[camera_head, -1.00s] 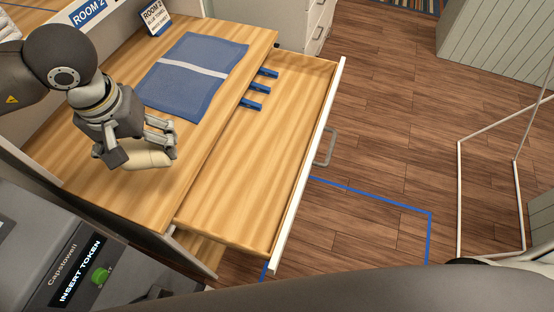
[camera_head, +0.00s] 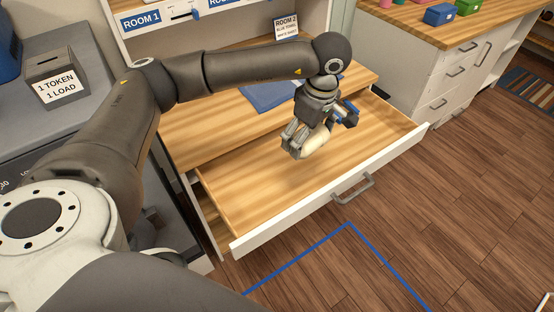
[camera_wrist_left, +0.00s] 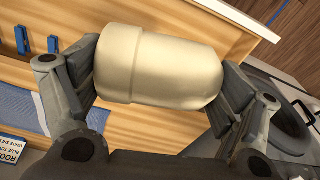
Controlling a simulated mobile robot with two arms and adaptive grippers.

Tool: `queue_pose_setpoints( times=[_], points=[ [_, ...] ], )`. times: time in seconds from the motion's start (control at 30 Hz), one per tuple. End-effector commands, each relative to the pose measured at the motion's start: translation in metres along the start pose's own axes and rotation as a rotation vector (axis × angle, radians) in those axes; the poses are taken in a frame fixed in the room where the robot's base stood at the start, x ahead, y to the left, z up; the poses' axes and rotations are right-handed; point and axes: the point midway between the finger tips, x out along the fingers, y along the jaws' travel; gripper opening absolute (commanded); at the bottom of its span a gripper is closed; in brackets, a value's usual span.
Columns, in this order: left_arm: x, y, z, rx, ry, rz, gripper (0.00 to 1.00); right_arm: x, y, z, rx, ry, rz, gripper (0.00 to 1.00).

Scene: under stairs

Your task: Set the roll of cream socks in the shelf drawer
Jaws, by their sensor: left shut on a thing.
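The roll of cream socks (camera_wrist_left: 160,68) is held between the two fingers of my left gripper (camera_wrist_left: 165,85) in the left wrist view. In the head view the cream roll (camera_head: 315,143) shows below my left gripper (camera_head: 308,140), over the open shelf drawer (camera_head: 240,202). The roll appears to be above the drawer floor; the exact gap is hard to tell. The drawer is pulled out, with a wooden floor, a white front and a grey handle. My right gripper is not in view.
Blue clips (camera_wrist_left: 22,40) lie in the drawer. A blue towel (camera_head: 268,96) lies on the wooden top behind. A token box (camera_head: 55,80) stands at the left. A drawer cabinet (camera_head: 440,90) stands at the right. Most of the drawer floor is bare.

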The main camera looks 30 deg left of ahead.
Motion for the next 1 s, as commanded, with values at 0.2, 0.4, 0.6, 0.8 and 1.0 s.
queue_pose_setpoints(
  times=[0.2,0.4,0.6,0.8,1.0],
  points=[
    [0.061,0.010,-0.031,-0.617,-0.002,-0.084,0.46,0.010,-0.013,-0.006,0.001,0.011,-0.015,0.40],
    [0.116,0.001,-0.058,-1.120,0.000,-0.143,0.46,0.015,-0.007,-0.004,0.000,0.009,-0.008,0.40],
    [0.150,-0.011,-0.073,-1.425,0.000,-0.176,0.46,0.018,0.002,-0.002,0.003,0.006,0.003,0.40],
    [0.158,-0.015,-0.077,-1.513,-0.002,-0.182,0.46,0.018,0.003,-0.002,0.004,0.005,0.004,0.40],
    [0.158,-0.015,-0.077,-1.512,-0.002,-0.181,0.46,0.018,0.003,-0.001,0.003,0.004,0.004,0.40]
  ],
)
